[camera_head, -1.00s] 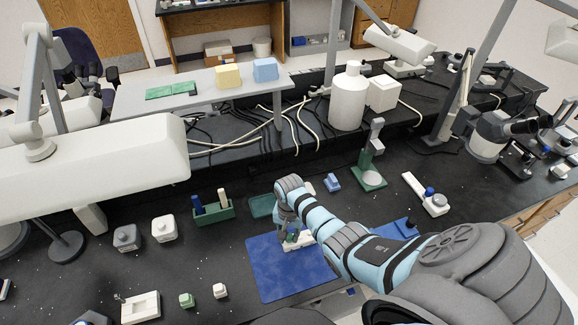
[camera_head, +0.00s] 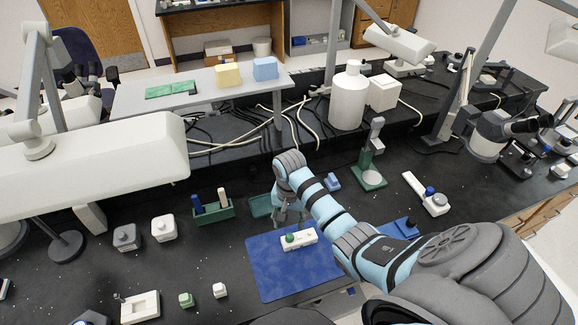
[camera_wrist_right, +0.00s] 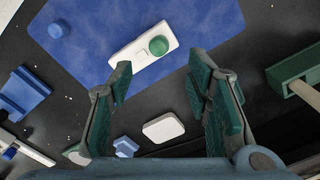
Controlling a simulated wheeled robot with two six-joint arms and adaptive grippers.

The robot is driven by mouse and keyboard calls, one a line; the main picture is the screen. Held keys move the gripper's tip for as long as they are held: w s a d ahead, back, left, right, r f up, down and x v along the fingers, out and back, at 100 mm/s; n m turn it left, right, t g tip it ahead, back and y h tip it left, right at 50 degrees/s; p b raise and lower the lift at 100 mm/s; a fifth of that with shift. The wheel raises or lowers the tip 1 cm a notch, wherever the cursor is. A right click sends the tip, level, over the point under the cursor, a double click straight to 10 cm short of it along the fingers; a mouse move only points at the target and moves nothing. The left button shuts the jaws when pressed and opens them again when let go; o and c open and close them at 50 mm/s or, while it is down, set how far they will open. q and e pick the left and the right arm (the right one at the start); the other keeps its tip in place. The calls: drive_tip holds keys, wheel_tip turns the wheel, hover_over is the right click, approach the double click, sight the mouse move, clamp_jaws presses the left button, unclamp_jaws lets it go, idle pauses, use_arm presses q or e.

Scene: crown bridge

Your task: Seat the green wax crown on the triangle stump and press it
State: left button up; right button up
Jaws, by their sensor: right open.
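A green crown piece (camera_head: 290,238) with a round top sits on one end of a white block (camera_head: 305,237) on the blue mat. The crown (camera_wrist_right: 158,46) and the white block (camera_wrist_right: 128,55) also show in the right wrist view. The stump's shape is hidden under the crown, and I cannot tell how fully it is seated. My right gripper (camera_head: 290,217) is open and empty, above and just behind the block. Its green-padded fingers (camera_wrist_right: 161,82) stand wide apart in the wrist view, clear of the crown. My left gripper is not in view.
The blue mat (camera_head: 275,275) is mostly bare. A green rack (camera_head: 214,212) with upright sticks stands left of it. A green stand (camera_head: 369,176) is at back right.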

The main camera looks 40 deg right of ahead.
drive_tip(key=shift+r, duration=1.85)
